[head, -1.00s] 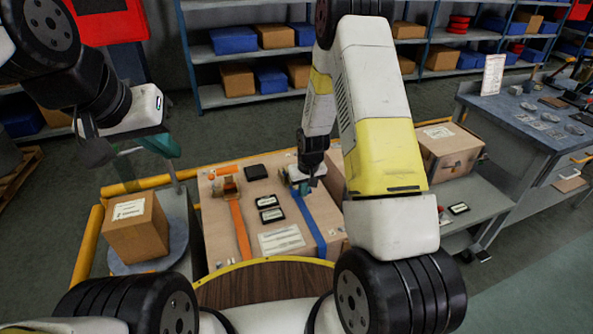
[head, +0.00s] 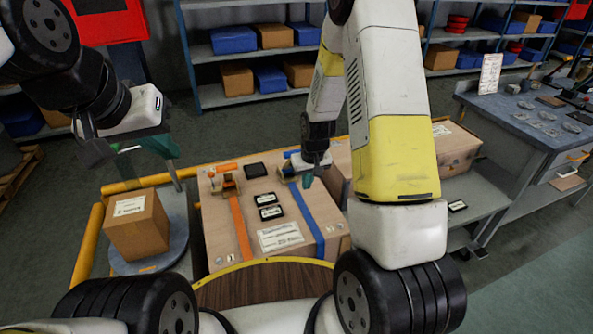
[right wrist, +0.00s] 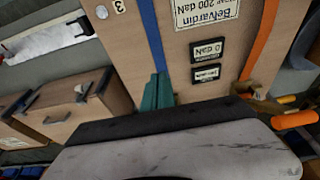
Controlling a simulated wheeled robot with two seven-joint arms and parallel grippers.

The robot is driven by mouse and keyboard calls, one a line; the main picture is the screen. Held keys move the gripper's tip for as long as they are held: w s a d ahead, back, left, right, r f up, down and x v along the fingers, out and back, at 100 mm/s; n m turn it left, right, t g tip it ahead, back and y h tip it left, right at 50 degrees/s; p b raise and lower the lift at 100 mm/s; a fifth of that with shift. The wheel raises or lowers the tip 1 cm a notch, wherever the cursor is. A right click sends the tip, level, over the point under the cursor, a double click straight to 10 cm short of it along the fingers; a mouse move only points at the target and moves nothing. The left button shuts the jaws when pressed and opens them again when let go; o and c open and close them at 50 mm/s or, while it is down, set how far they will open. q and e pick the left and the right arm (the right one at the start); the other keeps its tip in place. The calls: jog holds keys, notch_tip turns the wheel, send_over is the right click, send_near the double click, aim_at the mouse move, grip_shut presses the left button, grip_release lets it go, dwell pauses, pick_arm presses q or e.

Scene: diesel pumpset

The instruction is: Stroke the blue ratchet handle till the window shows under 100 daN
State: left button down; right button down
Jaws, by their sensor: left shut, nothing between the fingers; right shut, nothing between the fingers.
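The wooden crate (head: 225,235) stands in front of me with an orange strap (head: 239,225) and a blue strap (head: 308,215) over it. The blue strap's ratchet (head: 287,172) is at the far end of that strap, partly covered by my right gripper (head: 308,180), so its handle's angle and any contact are unclear. Two dark windows (head: 266,198) (head: 271,212) sit between the straps. In the right wrist view, upside down, one window (right wrist: 207,50) seems to read 0 daN; the other (right wrist: 207,72) is too small to read. My right gripper is shut and empty. My left gripper (head: 140,150) is shut, away from the crate.
The orange ratchet (head: 225,178) stands left of the blue one. A cardboard box (head: 136,228) sits on a round grey stand at the left, beside yellow rails (head: 87,245). Another box (head: 455,147) and a workbench (head: 530,125) are at the right.

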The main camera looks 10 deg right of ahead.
jog(key=s+d+r, duration=0.1)
jog(key=s+r, duration=0.2)
jog(key=s, duration=0.2)
jog(key=shift+s+r, duration=0.25)
jog(key=shift+r, duration=0.1)
jog(key=shift+w, duration=0.15)
dwell(0.8)
